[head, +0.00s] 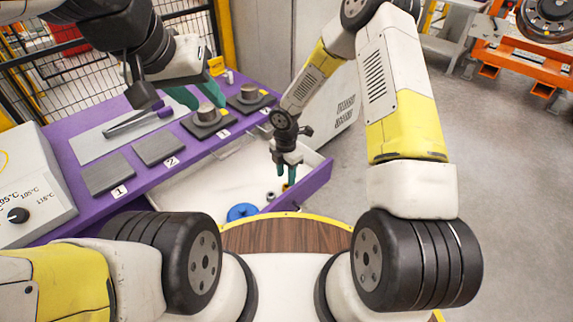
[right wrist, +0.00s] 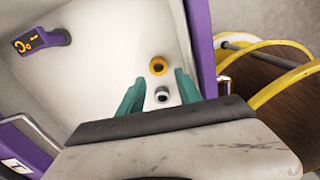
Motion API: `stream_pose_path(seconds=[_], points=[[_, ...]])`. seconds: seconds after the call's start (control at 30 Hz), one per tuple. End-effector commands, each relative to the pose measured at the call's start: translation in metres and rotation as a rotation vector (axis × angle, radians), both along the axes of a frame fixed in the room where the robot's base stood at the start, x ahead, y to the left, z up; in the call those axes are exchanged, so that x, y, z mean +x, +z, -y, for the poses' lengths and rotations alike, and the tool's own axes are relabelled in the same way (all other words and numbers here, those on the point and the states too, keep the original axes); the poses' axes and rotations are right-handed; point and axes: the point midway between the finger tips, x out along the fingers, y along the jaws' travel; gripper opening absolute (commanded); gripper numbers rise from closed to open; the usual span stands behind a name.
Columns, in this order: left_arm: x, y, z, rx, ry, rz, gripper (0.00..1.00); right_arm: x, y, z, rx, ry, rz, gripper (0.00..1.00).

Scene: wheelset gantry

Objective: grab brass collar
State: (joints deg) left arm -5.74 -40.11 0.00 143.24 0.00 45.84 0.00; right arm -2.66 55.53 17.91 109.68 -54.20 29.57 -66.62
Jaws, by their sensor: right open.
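The brass collar (right wrist: 158,59) is a small golden ring on the white floor of the open drawer, in the right wrist view. In the head view a small golden bit of it (head: 285,187) shows just below my right gripper (head: 287,176). In the right wrist view my right gripper (right wrist: 160,78) is open, with the collar just beyond its teal fingertips. A grey ring (right wrist: 162,94) lies nearer, seen between the fingers. I cannot tell the exact height above the drawer floor. My left gripper (head: 203,104) is open and empty above the purple bench.
The drawer wall (right wrist: 203,40) is close on the right. The purple bench (head: 75,180) carries several dark pads, metal cylinders and tongs.

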Motion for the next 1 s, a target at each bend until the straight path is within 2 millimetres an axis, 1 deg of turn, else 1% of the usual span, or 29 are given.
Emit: stream_pose_path(seconds=[0.2,0.33,0.43,0.63,0.67,0.7,0.77,0.8,0.83,0.87,1.0], points=[[0.000,0.000,0.000,0.000,0.000,0.000,0.36,0.004,-0.032,0.002,0.000,-0.002,-0.004,0.41],[0.000,0.000,0.000,0.000,0.000,0.000,0.36,0.005,-0.047,0.002,0.000,-0.003,-0.001,0.41],[0.000,0.000,0.000,0.000,0.000,0.000,0.36,0.005,-0.052,0.002,-0.001,-0.003,-0.001,0.41],[0.000,0.000,0.000,0.000,0.000,0.000,0.36,0.005,-0.052,0.002,0.000,-0.003,0.000,0.41],[0.000,0.000,0.000,0.000,0.000,0.000,0.36,0.005,-0.052,0.002,0.000,-0.004,0.000,0.37],[0.000,0.000,0.000,0.000,0.000,0.000,0.36,0.005,-0.052,0.002,0.000,-0.004,0.000,0.29],[0.000,0.000,0.000,0.000,0.000,0.000,0.36,0.005,-0.052,0.002,0.000,-0.004,0.000,0.18],[0.000,0.000,0.000,0.000,0.000,0.000,0.36,0.005,-0.052,0.002,0.000,-0.004,0.000,0.10],[0.000,0.000,0.000,0.000,0.000,0.000,0.36,0.005,-0.052,0.002,0.000,-0.004,0.000,0.04],[0.000,0.000,0.000,0.000,0.000,0.000,0.36,0.005,-0.052,0.002,0.000,-0.004,0.000,0.00],[0.000,0.000,0.000,0.000,0.000,0.000,0.36,0.005,-0.052,0.002,0.000,-0.004,0.000,0.00]])
